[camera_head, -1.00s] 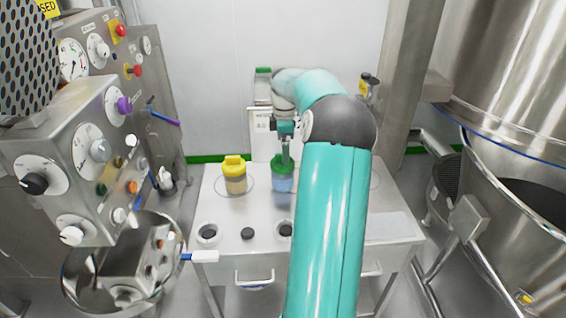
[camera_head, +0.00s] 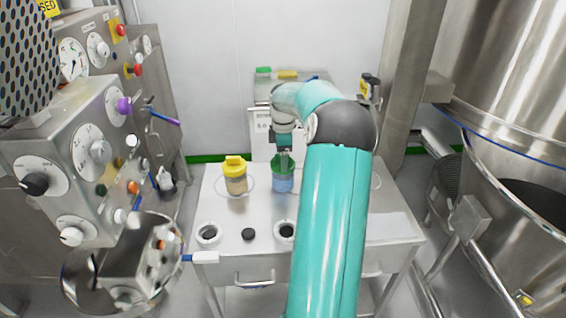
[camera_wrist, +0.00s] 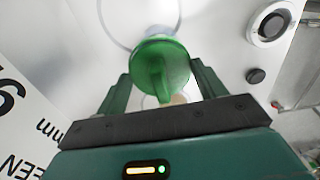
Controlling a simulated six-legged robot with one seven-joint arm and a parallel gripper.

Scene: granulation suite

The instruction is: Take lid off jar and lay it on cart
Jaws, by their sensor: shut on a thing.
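A jar with a blue body (camera_head: 283,185) stands on the cart (camera_head: 215,277), in the middle of its top. Its green lid (camera_head: 276,173) is at the jar's mouth; I cannot tell whether there is a gap below it. In the wrist view the green lid (camera_wrist: 165,60) has a raised grip bar and lies between the fingers. My gripper (camera_wrist: 160,85) points down from above and is shut on the green lid. It also shows in the head view (camera_head: 284,158), partly hidden by my arm. A second jar with a yellow lid (camera_head: 235,167) stands to the left.
Round holders (camera_head: 208,233) and a black disc (camera_head: 248,234) lie along the cart's front. The right part of the top has a pale flat panel (camera_head: 388,226). A control panel (camera_head: 75,150) stands left, a large steel vessel (camera_head: 500,60) right.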

